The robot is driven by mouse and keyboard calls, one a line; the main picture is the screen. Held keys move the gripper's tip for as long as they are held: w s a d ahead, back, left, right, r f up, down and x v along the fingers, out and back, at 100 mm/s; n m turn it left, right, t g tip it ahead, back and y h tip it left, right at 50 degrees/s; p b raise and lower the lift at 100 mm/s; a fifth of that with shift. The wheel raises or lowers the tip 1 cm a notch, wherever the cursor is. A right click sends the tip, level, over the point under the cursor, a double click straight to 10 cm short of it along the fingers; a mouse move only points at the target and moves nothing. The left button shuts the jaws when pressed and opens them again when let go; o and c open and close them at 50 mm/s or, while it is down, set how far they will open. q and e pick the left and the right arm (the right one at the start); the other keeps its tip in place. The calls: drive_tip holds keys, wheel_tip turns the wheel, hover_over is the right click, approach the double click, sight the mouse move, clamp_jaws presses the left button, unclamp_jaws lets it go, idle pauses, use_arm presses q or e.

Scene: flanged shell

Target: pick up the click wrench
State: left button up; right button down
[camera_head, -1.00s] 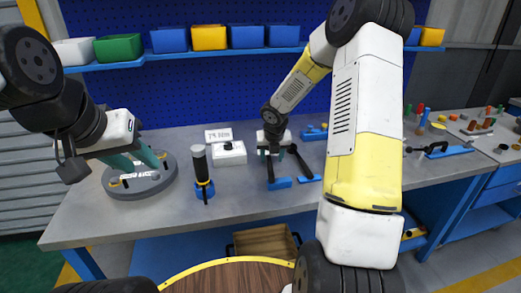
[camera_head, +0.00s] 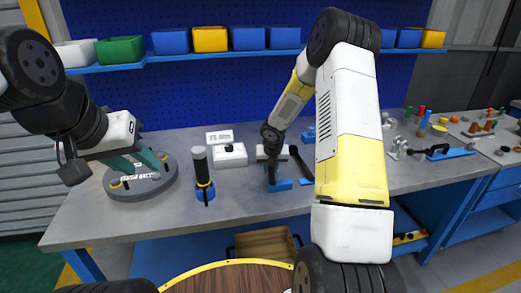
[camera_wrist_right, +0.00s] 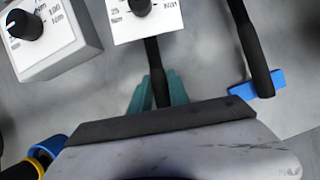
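I cannot tell which one is the click wrench. My right gripper (camera_wrist_right: 158,92) has one teal finger on each side of the left handle; whether they press on it is unclear.
An upright black-handled tool (camera_head: 202,170) in a blue base stands left of the wrenches. A white dial box (camera_head: 230,154) is behind it. A blue shelf of bins (camera_head: 209,39) runs along the back. Small parts and a blue clamp (camera_head: 449,152) are at right.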

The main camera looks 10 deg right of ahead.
drive_tip(key=shift+w+r, duration=0.1)
drive_tip(key=shift+r, duration=0.05)
drive_tip(key=shift+r, duration=0.75)
wheel_tip(320, 180, up, 2)
drive_tip(key=s, duration=0.5)
drive_tip(key=s+r, duration=0.1)
drive_tip(key=s, duration=0.4)
drive_tip(key=s+d, duration=0.1)
drive_tip(key=s, duration=0.5)
drive_tip(key=shift+r, duration=0.15)
drive_tip(key=c, duration=1.8)
unclamp_jaws()
drive_tip(key=shift+c, duration=0.2)
clamp_jaws()
